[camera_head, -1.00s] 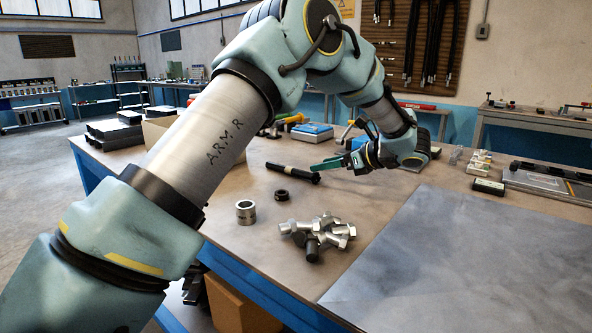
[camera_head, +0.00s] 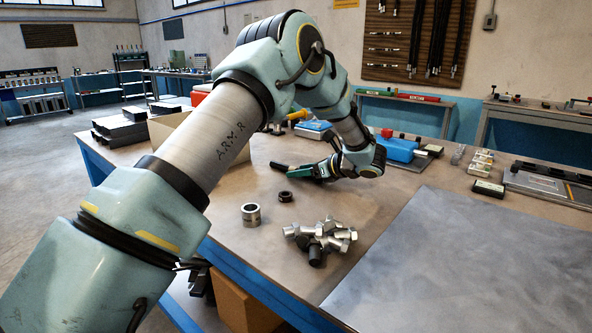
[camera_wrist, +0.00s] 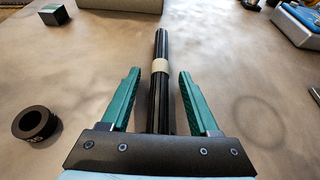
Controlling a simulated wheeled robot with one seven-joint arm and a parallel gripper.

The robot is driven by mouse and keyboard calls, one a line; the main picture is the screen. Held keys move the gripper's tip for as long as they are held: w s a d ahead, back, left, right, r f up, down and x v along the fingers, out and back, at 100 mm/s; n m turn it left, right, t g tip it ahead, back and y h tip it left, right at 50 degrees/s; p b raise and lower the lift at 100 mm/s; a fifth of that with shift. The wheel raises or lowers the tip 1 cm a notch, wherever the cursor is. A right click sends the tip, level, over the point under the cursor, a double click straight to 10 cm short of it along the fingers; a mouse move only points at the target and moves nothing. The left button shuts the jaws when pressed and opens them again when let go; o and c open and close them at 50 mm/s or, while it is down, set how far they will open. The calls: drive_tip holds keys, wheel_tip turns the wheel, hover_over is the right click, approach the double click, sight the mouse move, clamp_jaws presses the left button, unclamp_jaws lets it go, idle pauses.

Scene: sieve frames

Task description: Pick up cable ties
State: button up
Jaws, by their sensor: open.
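The cable ties are a black bundle with a pale band around its middle, lying on the workbench; in the wrist view the bundle (camera_wrist: 161,85) runs lengthwise between the two green fingers of my gripper (camera_wrist: 157,88). The fingers are open, with a gap on each side of the bundle. The bundle's near end is hidden behind the gripper's dark mounting plate. In the head view my gripper (camera_head: 318,172) is low over the bench, and only the far end of the bundle (camera_head: 279,167) shows past it.
A black ring (camera_head: 285,197) lies close by, also in the wrist view (camera_wrist: 34,123). A metal ring (camera_head: 251,214) and a pile of metal fittings (camera_head: 322,240) are nearer. A blue box (camera_head: 399,150) stands behind right. A grey sheet (camera_head: 480,270) covers the right front.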

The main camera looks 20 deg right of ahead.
clamp_jaws()
idle(0.3)
idle(0.4)
